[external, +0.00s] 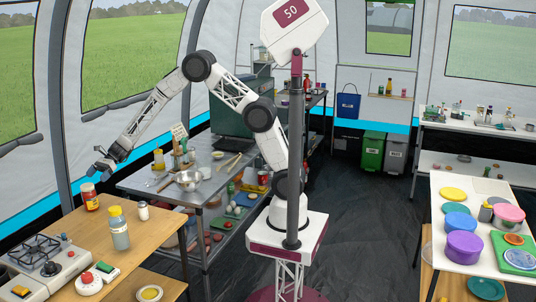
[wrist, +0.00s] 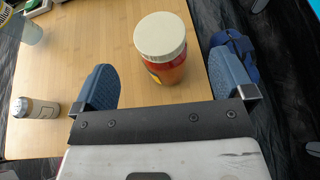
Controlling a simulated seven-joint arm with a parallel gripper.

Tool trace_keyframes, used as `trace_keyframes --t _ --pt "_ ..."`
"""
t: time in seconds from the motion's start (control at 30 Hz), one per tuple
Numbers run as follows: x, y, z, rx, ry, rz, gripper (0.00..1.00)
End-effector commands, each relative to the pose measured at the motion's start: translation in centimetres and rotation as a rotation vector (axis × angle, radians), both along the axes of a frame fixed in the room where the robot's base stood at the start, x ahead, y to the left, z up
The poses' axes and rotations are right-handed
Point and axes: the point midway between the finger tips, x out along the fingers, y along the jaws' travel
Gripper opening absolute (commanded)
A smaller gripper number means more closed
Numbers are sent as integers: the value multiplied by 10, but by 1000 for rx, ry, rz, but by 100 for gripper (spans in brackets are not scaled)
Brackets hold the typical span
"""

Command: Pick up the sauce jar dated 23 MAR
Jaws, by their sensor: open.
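A sauce jar (external: 91,201) with orange-red contents and a label stands upright near the back left corner of the wooden table (external: 150,245). The jar also shows in the wrist view (wrist: 168,72), with a pale cream lid. Its date cannot be read in either view. My gripper (external: 103,168) is above and slightly right of the jar in the external view. In the wrist view its two blue fingers (wrist: 160,88) are open and spread, with the jar appearing in the gap between them. Nothing is held.
A clear bottle with a yellow cap (external: 119,230) and a small shaker (external: 143,210) stand near the jar. A gas stove (external: 45,258) and a red-and-white round item (external: 89,284) are at the table's front. A metal counter (external: 160,190) with bowls stands behind.

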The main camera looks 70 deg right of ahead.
Motion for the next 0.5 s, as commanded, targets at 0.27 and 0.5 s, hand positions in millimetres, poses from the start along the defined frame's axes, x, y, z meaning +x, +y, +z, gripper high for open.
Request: trace_keyframes --t 0.27,0.5 --pt "1 13 -6 -1 0 0 100" --pt "2 24 -10 -1 -1 0 100"
